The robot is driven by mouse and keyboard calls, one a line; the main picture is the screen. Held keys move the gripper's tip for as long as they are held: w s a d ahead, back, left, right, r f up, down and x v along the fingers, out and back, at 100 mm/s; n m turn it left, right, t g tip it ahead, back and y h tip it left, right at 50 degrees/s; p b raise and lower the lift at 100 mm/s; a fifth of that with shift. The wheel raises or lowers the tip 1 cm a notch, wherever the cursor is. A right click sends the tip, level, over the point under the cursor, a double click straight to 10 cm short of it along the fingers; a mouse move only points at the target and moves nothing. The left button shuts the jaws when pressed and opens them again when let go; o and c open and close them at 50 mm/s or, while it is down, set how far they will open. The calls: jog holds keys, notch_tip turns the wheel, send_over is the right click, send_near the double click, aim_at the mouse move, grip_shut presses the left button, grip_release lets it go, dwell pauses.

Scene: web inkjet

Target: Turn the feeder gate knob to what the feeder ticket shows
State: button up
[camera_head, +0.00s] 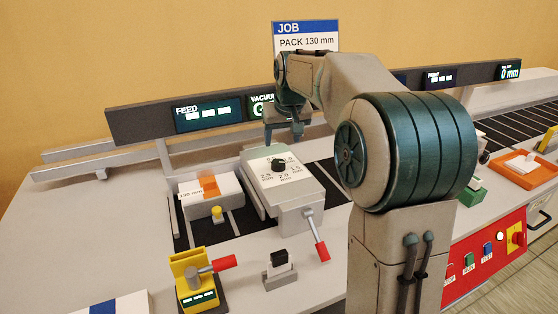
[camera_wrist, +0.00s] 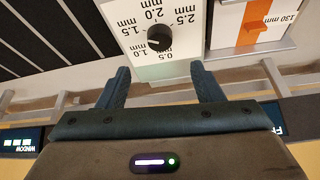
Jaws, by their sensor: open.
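The feeder gate knob (camera_head: 278,165) is a small black knob on a white dial plate on top of a grey feeder block. In the wrist view the knob (camera_wrist: 159,38) is ringed by marks from 0.5 to 2.5 mm. I cannot tell surely which mark it points at. My gripper (camera_head: 283,141) is open and empty, above and behind the dial. In the wrist view its fingertips (camera_wrist: 160,69) are spread apart, short of the knob and not touching it. A job card (camera_head: 306,38) reads "PACK 130 mm". I cannot make out a feeder ticket.
An orange slider (camera_head: 209,186) with a 130 mm label is left of the dial. A red-handled lever (camera_head: 321,248) projects from the feeder's front. A yellow block (camera_head: 188,270) stands at front left. The display rail (camera_head: 150,122) runs behind my gripper.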

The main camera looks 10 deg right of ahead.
aim_at(278, 162)
jog(key=x, duration=1)
jog(key=shift+f, duration=0.3)
jog(key=c, duration=1)
